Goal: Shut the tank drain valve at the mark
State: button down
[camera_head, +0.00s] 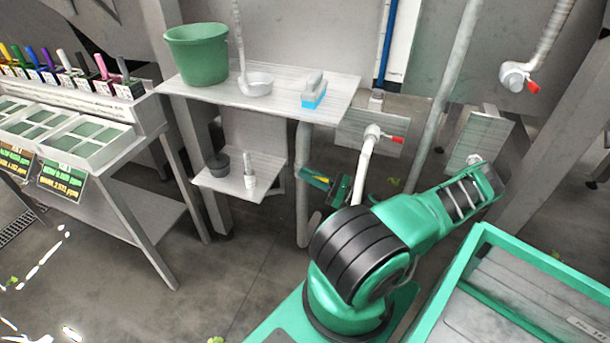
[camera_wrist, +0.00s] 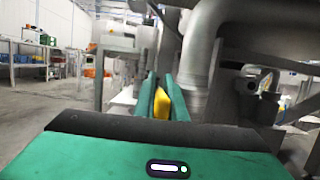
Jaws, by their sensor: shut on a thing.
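My gripper (camera_head: 322,180) reaches left under the steel shelf, beside a vertical grey pipe. It is shut on a yellow lever (camera_head: 319,178), which looks like the drain valve's handle. In the wrist view the yellow lever (camera_wrist: 162,104) sits between the two green fingers of my gripper (camera_wrist: 161,84). A thick grey pipe (camera_wrist: 203,55) rises just right of the fingers. The valve body and any mark for the shut position are hidden or too small to make out.
Red-handled valves sit at the centre right (camera_head: 396,140) and upper right (camera_head: 532,86). The steel shelf (camera_head: 285,98) holds a green bucket (camera_head: 198,55) and a blue-and-grey block (camera_head: 314,92). A lower shelf (camera_head: 268,165) stands left of the gripper. A green-rimmed bin (camera_head: 485,237) is at lower right.

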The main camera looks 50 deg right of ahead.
jog(key=shift+s+d+f+t, duration=0.15)
jog(key=shift+f+t, duration=0.1)
jog(key=shift+t, duration=0.25)
jog(key=c, duration=2.1)
grip_release()
jog(key=shift+s+f+y, duration=0.1)
jog(key=shift+f+y, duration=0.05)
jog(key=shift+y, duration=0.15)
